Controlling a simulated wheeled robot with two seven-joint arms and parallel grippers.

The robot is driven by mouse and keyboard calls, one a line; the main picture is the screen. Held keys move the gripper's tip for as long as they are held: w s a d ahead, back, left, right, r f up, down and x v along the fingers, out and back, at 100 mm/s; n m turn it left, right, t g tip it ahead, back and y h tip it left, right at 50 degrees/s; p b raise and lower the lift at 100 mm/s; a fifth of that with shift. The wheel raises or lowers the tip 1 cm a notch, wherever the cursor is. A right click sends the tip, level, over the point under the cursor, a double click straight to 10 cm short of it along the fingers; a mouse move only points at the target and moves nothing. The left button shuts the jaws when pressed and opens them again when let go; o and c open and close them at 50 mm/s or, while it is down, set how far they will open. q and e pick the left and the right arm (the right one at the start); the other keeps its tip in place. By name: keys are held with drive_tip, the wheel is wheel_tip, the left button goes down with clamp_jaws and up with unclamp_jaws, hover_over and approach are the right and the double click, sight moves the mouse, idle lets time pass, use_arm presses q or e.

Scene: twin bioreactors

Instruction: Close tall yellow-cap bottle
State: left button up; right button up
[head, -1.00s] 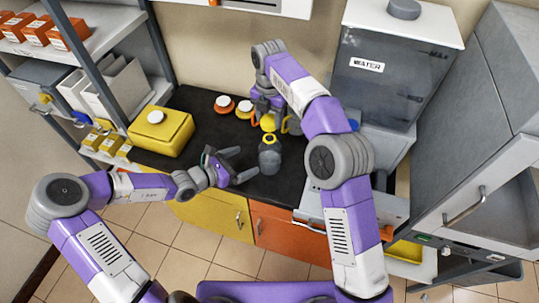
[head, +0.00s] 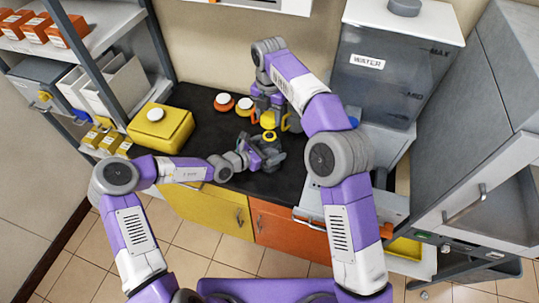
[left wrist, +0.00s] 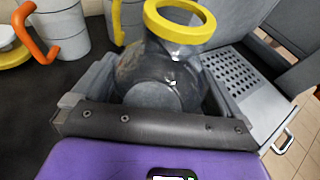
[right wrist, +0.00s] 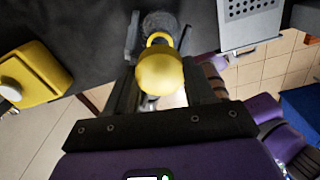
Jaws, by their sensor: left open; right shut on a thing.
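The tall bottle (head: 272,146) stands on the dark counter, its dark body partly hidden by my left gripper in the head view. In the left wrist view its yellow neck ring (left wrist: 180,22) is uncapped and the bottle (left wrist: 160,75) sits between the fingers. My left gripper (head: 268,155) is open, one finger on each side of the bottle; I cannot tell whether they touch it. The yellow cap (right wrist: 160,72) is in my right gripper (right wrist: 165,85), shut on it. In the head view the cap (head: 268,120) is held just behind and above the bottle neck.
Two white-lidded jars, one with an orange ring (head: 222,101) and one with a yellow ring (head: 243,104), stand at the back of the counter. A yellow container (head: 160,130) is at the left. The water tank (head: 385,75) and a perforated metal tray (left wrist: 245,75) are at the right.

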sight(269, 135)
use_arm(q)
drive_tip(key=c, duration=1.1)
drive_tip(key=shift+c, duration=0.2)
use_arm(e)
drive_tip(key=shift+f, duration=2.45)
drive_tip(key=shift+f, duration=0.9)
drive_tip(key=shift+f, duration=0.6)
